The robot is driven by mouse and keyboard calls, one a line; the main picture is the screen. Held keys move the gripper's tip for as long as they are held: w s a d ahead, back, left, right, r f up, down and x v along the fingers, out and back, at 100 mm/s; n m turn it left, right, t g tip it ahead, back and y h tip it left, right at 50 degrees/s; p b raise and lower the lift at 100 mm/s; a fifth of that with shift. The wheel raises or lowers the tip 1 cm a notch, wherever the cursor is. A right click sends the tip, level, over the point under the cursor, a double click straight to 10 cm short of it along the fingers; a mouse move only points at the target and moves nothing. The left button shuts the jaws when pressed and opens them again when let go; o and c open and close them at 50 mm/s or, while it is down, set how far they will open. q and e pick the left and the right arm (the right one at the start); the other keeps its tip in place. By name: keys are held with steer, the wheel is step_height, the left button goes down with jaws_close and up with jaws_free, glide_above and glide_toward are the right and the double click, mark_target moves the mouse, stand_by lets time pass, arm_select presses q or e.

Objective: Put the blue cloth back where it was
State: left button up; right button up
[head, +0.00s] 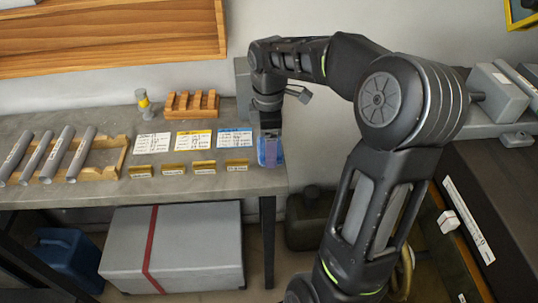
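The blue cloth (262,154) is at the right end of the grey workbench (220,184), by the front corner. My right gripper (271,134) points down directly above it and meets or overlaps its upper part in the picture. The fingertips are too small and too hidden to tell whether they are shut on the cloth. I cannot tell whether the cloth lies on the bench or hangs from the gripper. My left gripper is not in view.
Written cards (194,139) and small brass plates (204,167) lie left of the cloth. Grey tubes (54,154) rest on a wooden rack further left. A wooden slotted block (190,104) stands behind. A grey case (190,250) is under the bench.

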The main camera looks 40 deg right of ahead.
steer(key=shift+f, duration=0.2)
steer(key=shift+f, duration=1.9)
steer(key=o, duration=1.1)
step_height(320, 180, up, 12)
steer(key=shift+r, duration=0.1)
